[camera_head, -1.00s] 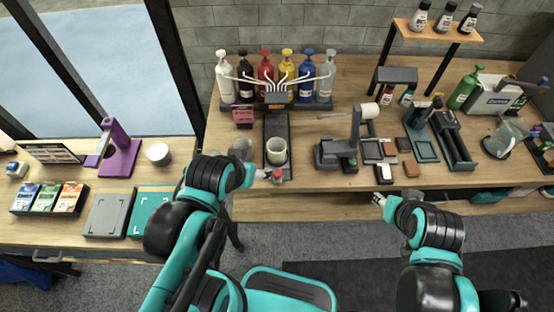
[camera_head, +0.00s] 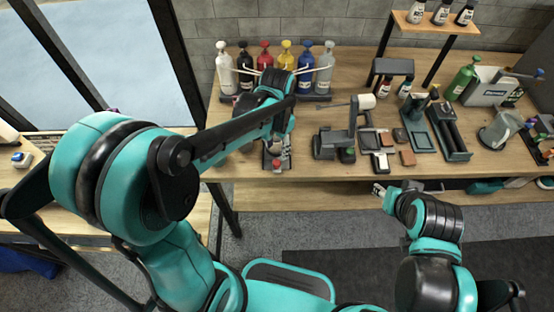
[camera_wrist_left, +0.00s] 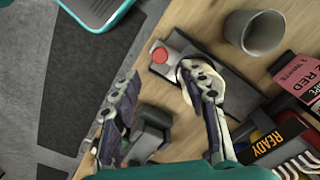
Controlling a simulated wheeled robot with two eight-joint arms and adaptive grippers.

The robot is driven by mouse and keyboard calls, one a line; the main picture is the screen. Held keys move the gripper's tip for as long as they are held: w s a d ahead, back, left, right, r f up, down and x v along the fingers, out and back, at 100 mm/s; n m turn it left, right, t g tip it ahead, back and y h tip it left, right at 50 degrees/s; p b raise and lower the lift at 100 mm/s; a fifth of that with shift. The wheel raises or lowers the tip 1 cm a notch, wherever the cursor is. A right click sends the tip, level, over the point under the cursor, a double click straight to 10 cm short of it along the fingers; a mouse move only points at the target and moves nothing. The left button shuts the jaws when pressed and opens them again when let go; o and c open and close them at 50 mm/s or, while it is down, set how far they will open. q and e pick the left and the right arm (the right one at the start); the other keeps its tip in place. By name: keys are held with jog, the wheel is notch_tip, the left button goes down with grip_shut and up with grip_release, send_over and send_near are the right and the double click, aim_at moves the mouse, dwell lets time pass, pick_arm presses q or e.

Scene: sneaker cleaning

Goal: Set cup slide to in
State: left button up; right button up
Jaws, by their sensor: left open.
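The cup slide (camera_head: 286,163) is a dark track in front of the bottle dispenser. Its near end, with a red knob (camera_head: 277,163), shows below my left gripper in the head view. In the left wrist view the slide's end (camera_wrist_left: 176,45) and knob (camera_wrist_left: 160,55) lie just beyond the open fingers of my left gripper (camera_wrist_left: 160,72). In the head view my left arm hides that cup and most of the track. My right gripper (camera_head: 379,189) is by the table's front edge, away from the slide; its opening is unclear.
Several coloured pump bottles (camera_head: 286,60) stand behind the slide. A grey cup (camera_wrist_left: 262,32) stands beside the track. The black READY display (camera_wrist_left: 278,143) is close to the left fingers.

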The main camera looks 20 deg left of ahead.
aim_at(277, 162)
pick_arm(q)
notch_tip(277, 162, down, 8)
jog(key=b, duration=0.2)
jog(key=shift+r+b, duration=0.15)
jog(key=shift+b, duration=0.25)
grip_shut()
